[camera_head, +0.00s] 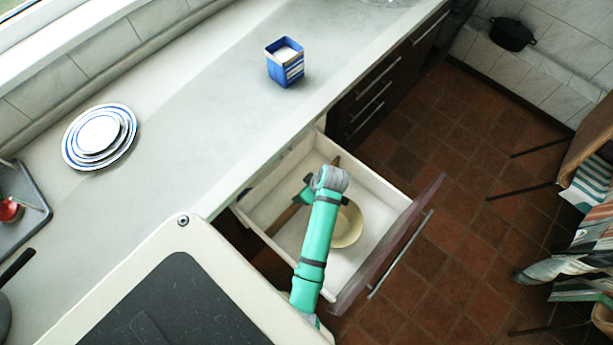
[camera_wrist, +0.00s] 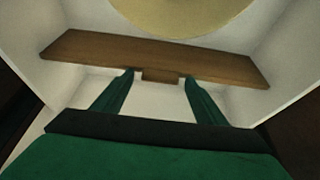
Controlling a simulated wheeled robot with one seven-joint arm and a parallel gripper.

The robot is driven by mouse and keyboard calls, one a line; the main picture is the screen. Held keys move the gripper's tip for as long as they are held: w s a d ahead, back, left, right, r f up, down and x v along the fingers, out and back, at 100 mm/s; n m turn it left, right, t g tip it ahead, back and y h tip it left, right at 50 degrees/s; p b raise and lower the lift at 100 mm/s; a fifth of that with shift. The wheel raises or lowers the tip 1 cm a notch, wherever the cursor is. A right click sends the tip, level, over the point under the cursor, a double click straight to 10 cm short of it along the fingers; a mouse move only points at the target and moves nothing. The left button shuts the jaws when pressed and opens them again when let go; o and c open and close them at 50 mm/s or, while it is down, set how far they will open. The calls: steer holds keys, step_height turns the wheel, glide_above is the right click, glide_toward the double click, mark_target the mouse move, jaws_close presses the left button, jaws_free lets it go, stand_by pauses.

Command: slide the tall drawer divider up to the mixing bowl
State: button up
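The tall drawer divider (camera_head: 284,219) is a brown wooden board standing across the open drawer, its middle partly hidden by my arm in the head view. In the wrist view the divider (camera_wrist: 90,50) spans nearly the drawer's width. A small brown block (camera_wrist: 162,75) shows at its near side, between my fingers. The cream mixing bowl (camera_head: 348,226) is in the drawer on the far side of the divider, partly behind my arm. In the wrist view the bowl's rim (camera_wrist: 190,18) appears just beyond the board; contact is not visible. My gripper (camera_wrist: 157,75) is open, fingertips apart beside the block.
The white drawer (camera_head: 378,181) is pulled out, with walls close around my gripper. On the counter (camera_head: 205,135) are a blue-and-white tin (camera_head: 286,68) and stacked plates (camera_head: 98,137). Tiled floor lies beyond the drawer front (camera_head: 390,248).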

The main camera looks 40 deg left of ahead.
steer(key=v, duration=1)
steer(key=shift+d+r, duration=0.25)
steer(key=shift+r, duration=0.1)
steer(key=shift+w, duration=0.1)
